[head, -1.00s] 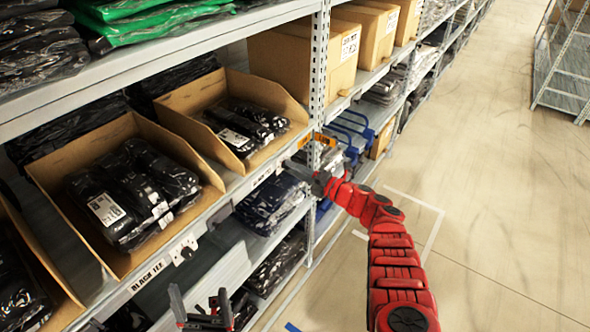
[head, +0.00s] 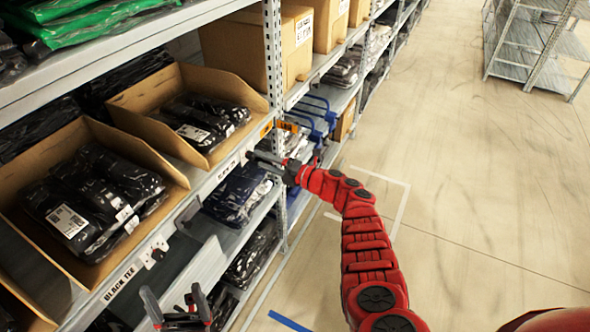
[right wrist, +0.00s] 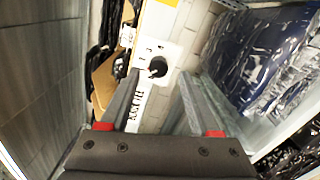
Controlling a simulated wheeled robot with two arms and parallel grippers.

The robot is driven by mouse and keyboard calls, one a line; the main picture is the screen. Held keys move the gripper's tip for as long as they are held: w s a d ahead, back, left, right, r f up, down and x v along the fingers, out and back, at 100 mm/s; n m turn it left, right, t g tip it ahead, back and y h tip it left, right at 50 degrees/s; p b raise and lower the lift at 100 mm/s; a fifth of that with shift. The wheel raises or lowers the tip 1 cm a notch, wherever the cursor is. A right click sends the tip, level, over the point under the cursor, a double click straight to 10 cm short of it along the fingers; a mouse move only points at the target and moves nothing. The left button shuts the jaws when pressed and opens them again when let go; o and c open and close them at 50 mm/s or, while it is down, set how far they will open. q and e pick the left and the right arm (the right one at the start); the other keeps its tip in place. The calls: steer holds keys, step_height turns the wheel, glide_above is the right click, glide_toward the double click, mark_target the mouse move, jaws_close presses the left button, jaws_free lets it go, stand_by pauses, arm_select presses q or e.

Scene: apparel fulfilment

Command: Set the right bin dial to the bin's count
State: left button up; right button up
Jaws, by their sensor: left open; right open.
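The right bin (head: 143,97) is an open cardboard bin on the shelf, holding a short row of black bagged garments (head: 205,118). Its dial is mostly hidden by my right gripper (head: 262,160) in the head view. In the right wrist view the dial (right wrist: 157,66) is a black knob on a white plate with small marks; its setting is too small to read. My right gripper (right wrist: 157,84) is open, its fingers on either side of the dial's line, knob ahead between the tips; contact cannot be told. My left gripper (head: 177,308) is open and empty, low in front of the shelf.
The left bin (head: 20,165) holds black bagged garments, with its own dial (head: 154,252) and a "BLACK TEE" label (head: 122,283) on the shelf edge. A perforated upright (head: 272,65) stands close beside my right gripper. The aisle floor (head: 470,190) is clear.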

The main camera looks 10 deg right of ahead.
steer(key=b+v, duration=0.1)
steer(key=v, duration=1.4)
steer(key=shift+s+d, duration=0.25)
steer(key=shift+r, duration=0.1)
